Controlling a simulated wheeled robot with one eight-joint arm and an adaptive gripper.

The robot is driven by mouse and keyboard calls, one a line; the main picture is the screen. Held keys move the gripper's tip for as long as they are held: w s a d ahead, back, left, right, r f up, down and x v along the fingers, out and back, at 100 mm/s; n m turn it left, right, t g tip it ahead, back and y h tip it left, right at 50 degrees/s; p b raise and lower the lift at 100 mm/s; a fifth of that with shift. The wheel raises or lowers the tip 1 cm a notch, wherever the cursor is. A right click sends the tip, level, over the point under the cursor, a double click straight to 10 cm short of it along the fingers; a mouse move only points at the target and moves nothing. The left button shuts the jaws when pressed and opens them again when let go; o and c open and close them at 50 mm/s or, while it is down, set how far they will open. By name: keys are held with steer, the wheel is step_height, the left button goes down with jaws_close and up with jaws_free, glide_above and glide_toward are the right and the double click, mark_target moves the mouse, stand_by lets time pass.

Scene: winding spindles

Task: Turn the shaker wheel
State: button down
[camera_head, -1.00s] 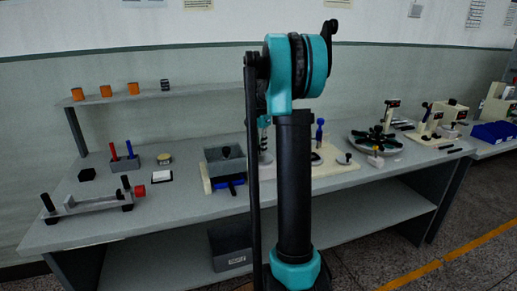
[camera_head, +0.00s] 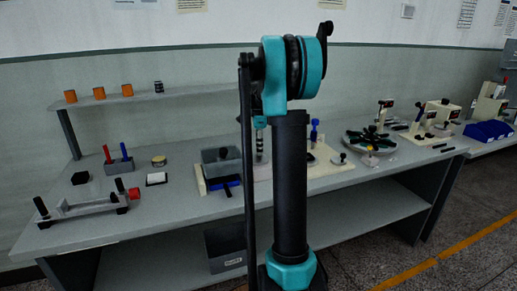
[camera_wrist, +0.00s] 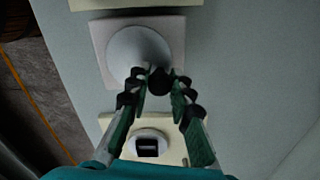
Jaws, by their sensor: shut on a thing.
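In the wrist view, the shaker wheel (camera_wrist: 137,50) is a pale grey round disc on a square light plate. A dark round knob (camera_wrist: 159,80) sits at its near edge. My gripper (camera_wrist: 160,88) has its two green-and-black fingers on either side of the knob, closed on it. In the head view, my own arm stands in front of this part of the bench. The gripper's fingers and the knob cannot be made out there.
Nearer in the wrist view is a cream plate with a white round part and dark square (camera_wrist: 148,146). In the head view, the bench (camera_head: 150,215) holds a grey box (camera_head: 221,163) left of my arm and a round tray (camera_head: 352,146) to its right.

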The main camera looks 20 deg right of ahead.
stand_by(0.5)
steer(key=c, duration=1.3)
jaws_free()
steer(key=shift+c, duration=0.2)
steer(key=shift+r, duration=0.1)
step_height(320, 180, up, 12)
